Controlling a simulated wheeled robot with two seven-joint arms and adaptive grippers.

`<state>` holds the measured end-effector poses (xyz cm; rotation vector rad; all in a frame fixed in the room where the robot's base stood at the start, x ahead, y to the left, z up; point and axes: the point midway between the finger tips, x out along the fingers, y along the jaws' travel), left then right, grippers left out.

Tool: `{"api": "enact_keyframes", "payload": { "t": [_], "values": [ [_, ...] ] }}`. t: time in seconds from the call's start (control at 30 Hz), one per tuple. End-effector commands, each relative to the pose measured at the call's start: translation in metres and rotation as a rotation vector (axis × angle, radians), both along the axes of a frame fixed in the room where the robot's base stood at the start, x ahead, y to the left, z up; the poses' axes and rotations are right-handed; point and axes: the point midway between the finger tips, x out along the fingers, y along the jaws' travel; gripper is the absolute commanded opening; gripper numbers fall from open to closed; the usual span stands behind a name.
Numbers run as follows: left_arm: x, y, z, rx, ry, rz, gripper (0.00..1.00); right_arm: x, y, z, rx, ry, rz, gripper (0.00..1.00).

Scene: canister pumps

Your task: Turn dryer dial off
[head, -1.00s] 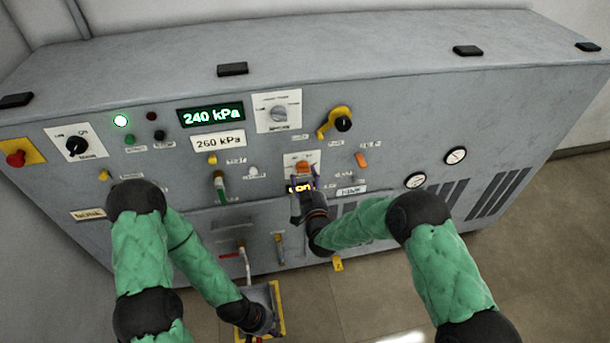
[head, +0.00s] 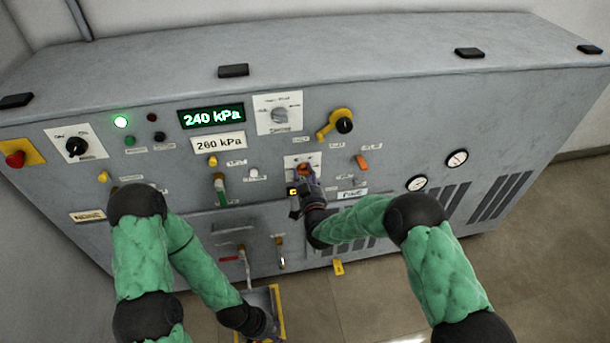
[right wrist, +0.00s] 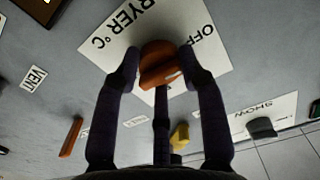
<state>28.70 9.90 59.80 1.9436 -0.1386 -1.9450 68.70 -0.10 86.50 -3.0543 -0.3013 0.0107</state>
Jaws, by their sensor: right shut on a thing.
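The dryer dial (head: 303,169) is an orange knob on a white plate in the middle of the grey panel. In the right wrist view the dial (right wrist: 159,62) sits between the two dark fingers of my right gripper (right wrist: 160,68), which is shut on it. The plate (right wrist: 107,40) reads "RYER °C" and "OFF", and looks rotated there. A small pale mark shows on the dial's lower right side. In the head view my right gripper (head: 306,180) covers part of the plate. My left gripper (head: 262,326) is low, by the yellow-edged floor plate; its fingers are not clear.
A "VENT" label (right wrist: 35,79), an orange lever (right wrist: 71,137) and a yellow knob (right wrist: 180,138) lie near the dial. Gauges (head: 457,159) are farther right. The pressure display (head: 211,117) reads 240 kPa. Floor at right is clear.

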Motion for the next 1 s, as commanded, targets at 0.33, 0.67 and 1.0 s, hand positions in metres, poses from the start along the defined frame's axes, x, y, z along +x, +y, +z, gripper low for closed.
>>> {"api": "enact_keyframes", "payload": {
  "t": [0.33, 0.67, 1.0],
  "values": [
    [-0.0001, 0.0000, -0.0056, 0.000, 0.000, 0.000, 0.40, 0.0008, -0.0001, 0.0000, -0.087, -0.017, -0.001, 0.08],
    [-0.0001, -0.0001, -0.0055, 0.000, 0.000, 0.000, 0.40, 0.0007, -0.0002, 0.0001, -0.086, -0.017, -0.001, 0.65],
    [0.0000, -0.0001, -0.0055, 0.000, 0.000, 0.000, 0.40, -0.0058, -0.0012, -0.0002, -0.086, -0.016, 0.000, 0.65]
  ]
}}
